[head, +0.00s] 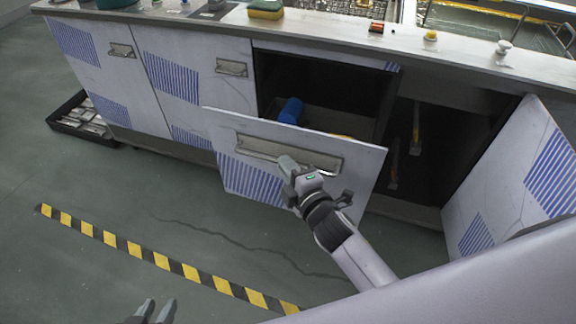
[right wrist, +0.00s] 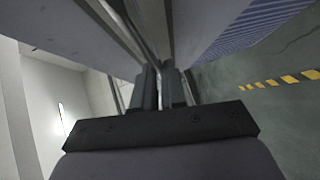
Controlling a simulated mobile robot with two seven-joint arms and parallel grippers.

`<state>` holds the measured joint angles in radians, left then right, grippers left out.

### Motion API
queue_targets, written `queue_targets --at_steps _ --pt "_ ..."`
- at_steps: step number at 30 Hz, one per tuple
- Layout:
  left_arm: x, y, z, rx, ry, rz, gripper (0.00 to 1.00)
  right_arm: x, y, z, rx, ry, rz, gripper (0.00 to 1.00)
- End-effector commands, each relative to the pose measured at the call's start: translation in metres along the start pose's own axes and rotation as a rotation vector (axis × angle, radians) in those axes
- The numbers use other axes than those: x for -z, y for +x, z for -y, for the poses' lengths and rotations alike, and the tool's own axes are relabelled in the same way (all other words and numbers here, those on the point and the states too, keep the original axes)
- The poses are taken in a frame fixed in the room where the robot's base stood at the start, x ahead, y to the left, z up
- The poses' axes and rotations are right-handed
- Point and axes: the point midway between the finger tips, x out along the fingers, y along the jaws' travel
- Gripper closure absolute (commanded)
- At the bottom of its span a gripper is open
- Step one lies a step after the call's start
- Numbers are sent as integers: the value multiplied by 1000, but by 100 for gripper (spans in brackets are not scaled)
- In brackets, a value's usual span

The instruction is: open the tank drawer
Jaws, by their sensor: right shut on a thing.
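The tank drawer front (head: 225,131) is a pale panel with a blue striped patch. It stands well out from the counter, and the dark drawer space (head: 330,82) shows behind it. A long metal handle (head: 252,147) runs across the front. My right gripper (head: 287,163) is at the middle of this handle, shut on it. In the right wrist view its two fingers (right wrist: 163,85) are close together beside the panel's edge, and the grip itself is partly hidden. My left gripper (head: 156,309) is low at the left, away from the drawer, with its two fingers apart.
A blue object (head: 291,110) lies in the drawer. A cabinet door (head: 515,185) hangs open at the right. The worktop (head: 340,29) holds a sponge (head: 265,9) and small items. A black tray (head: 70,124) stands on the floor at left. The floor around the striped tape (head: 160,261) is clear.

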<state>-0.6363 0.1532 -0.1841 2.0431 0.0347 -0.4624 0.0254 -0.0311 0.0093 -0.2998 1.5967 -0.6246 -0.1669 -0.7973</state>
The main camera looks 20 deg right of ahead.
Motion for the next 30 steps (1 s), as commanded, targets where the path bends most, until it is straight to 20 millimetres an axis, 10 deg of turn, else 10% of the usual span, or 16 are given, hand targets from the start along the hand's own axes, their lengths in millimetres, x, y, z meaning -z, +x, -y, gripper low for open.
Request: queue_targets --at_steps 3,14,30 --pt "0 0 1 0 3 1 63 -1 0 1 3 -1 2 63" --pt "1 -1 1 0 3 1 63 0 -4 1 2 0 1 63" --pt "7 -4 -1 0 -6 -2 63 -1 -67 1 2 0 2 63"
